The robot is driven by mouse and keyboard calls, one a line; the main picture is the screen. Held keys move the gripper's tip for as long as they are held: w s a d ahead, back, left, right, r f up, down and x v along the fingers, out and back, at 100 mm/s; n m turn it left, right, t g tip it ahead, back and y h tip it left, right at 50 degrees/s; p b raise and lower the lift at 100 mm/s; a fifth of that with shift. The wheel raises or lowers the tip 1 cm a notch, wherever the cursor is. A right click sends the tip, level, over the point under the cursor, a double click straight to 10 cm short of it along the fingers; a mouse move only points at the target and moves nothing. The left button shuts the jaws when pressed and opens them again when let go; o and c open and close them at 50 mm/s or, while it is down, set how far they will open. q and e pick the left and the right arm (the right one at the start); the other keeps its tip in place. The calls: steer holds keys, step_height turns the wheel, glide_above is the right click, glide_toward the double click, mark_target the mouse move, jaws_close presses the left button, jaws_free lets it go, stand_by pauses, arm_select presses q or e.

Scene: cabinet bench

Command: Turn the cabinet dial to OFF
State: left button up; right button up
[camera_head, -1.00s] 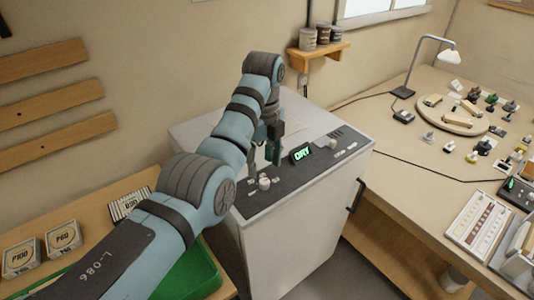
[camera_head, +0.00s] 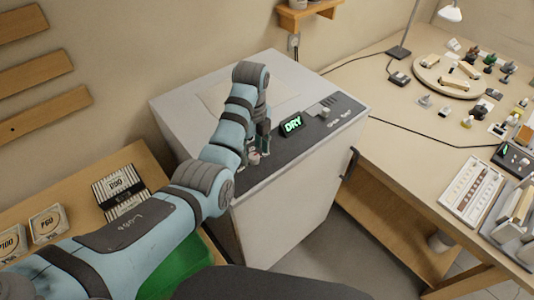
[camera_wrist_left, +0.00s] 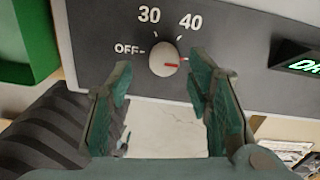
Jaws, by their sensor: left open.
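The cabinet dial (camera_wrist_left: 163,58) is a round pale knob on the dark panel. Its red pointer points right, past the 40 mark and away from the OFF label (camera_wrist_left: 129,49) at its left. In the head view the dial (camera_head: 254,158) is partly covered by my left gripper (camera_head: 258,146). In the left wrist view my left gripper (camera_wrist_left: 157,76) is open, with one green finger on each side just below the dial. It holds nothing, and I cannot tell whether a finger touches the dial. The white cabinet (camera_head: 290,215) stands below. My right gripper is not in view.
A lit display reading DRY (camera_head: 292,124) and a second knob (camera_head: 325,112) sit to the right on the panel. A workbench (camera_head: 400,140) with many small objects is at the right. A lower wooden table (camera_head: 80,215) with boxes (camera_head: 120,190) is at the left.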

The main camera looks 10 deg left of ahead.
mark_target(254, 153)
arm_select(q)
steer(key=f, duration=0.1)
steer(key=w+f, duration=0.1)
steer(key=shift+w+a+f, duration=0.2)
steer(key=shift+w+f, duration=0.05)
steer(key=shift+f, duration=0.25)
steer(key=shift+s+d, duration=0.15)
steer(key=shift+s, duration=0.1)
steer(key=shift+s+r, duration=0.35)
steer(key=shift+s, duration=0.1)
steer(key=shift+c, duration=1.1)
steer(key=c, duration=0.3)
steer(key=shift+w+d, duration=0.1)
steer(key=shift+w, duration=0.05)
steer(key=c, duration=0.3)
steer(key=shift+f, duration=0.1)
jaws_close()
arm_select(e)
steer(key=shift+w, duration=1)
